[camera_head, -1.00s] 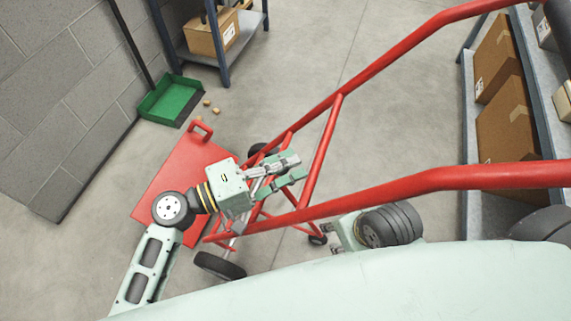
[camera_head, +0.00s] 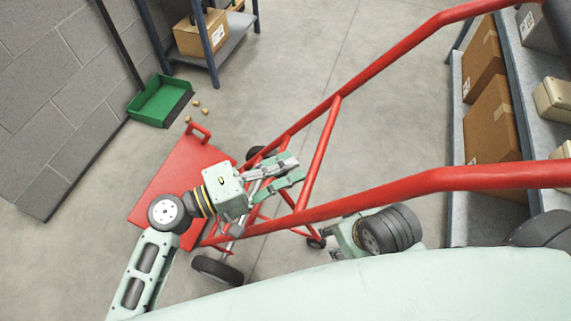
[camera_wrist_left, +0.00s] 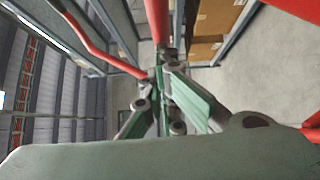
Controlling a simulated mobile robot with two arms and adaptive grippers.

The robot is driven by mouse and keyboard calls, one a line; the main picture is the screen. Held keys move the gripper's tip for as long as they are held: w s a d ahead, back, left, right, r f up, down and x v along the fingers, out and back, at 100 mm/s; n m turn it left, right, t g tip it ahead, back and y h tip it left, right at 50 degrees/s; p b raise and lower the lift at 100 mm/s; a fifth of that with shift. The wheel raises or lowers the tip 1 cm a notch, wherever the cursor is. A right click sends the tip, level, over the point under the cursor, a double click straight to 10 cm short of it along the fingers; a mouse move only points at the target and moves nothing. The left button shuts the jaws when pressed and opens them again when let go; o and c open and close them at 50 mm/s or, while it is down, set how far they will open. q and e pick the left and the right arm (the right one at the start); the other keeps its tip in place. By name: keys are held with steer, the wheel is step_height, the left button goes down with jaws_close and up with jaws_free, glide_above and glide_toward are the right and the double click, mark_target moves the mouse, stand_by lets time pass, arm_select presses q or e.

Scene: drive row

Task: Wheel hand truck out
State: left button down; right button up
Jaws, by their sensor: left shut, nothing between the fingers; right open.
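The red hand truck (camera_head: 318,160) stands tilted in the head view, its long rails reaching toward the right edge. Its flat red toe plate (camera_head: 165,180) is at the lower left, and a black wheel (camera_head: 217,270) shows below it. My left gripper (camera_head: 296,172) is over the lower frame, among the red bars, with its fingers shut and nothing between them. It also shows in the left wrist view (camera_wrist_left: 178,85), close to red tubes. My right gripper (camera_head: 333,252) is open below the near rail, mostly hidden by my arm and body. Whether either gripper touches the frame is unclear.
A shelf with a cardboard box (camera_head: 200,33) stands at the back. Another shelf with boxes (camera_head: 493,125) lines the right. The floor between is clear.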

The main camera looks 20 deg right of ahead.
arm_select(q)
steer(key=s+a, duration=0.2)
steer(key=a, duration=0.9)
steer(key=shift+a+f, duration=0.15)
steer(key=shift+a, duration=0.25)
arm_select(e)
steer(key=shift+s+d, duration=0.1)
